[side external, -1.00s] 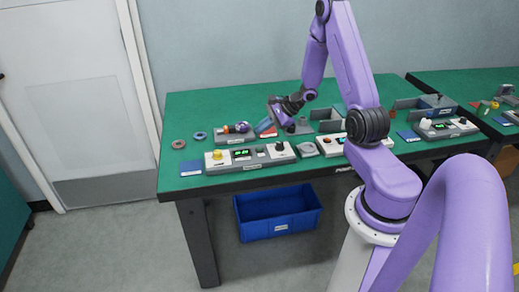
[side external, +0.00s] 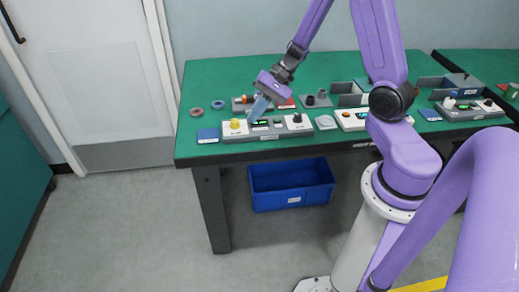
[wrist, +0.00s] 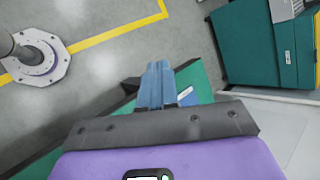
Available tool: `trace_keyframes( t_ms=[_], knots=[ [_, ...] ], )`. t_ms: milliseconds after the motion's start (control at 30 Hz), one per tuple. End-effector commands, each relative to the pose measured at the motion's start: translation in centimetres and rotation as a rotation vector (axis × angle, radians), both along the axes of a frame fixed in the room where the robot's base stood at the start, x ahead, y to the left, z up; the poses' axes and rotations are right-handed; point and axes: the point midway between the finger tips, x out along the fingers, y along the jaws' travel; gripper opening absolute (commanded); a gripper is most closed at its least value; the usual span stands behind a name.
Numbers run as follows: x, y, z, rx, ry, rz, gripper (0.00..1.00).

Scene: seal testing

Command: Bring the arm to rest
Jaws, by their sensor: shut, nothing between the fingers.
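The fingers are together and hold nothing.
The green bench (side external: 230,72) carries two rings (side external: 207,106), a blue pad (side external: 208,135), grey holders (side external: 317,98) and a second control box (side external: 355,120). A blue bin (side external: 290,186) stands on the floor below. A teal cabinet (wrist: 260,45) shows in the wrist view.

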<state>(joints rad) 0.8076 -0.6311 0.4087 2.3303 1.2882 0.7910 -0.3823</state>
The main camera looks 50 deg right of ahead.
Motion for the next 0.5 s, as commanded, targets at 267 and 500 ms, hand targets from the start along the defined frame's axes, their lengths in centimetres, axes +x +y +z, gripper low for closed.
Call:
trace_keyframes(
  t_ms=[267,500],
  knots=[
    [-8.6,7.4,2.9,-0.131,-0.070,0.594,0.00],
    [-15.9,9.2,4.5,-0.279,-0.167,1.066,0.00]
  ],
)
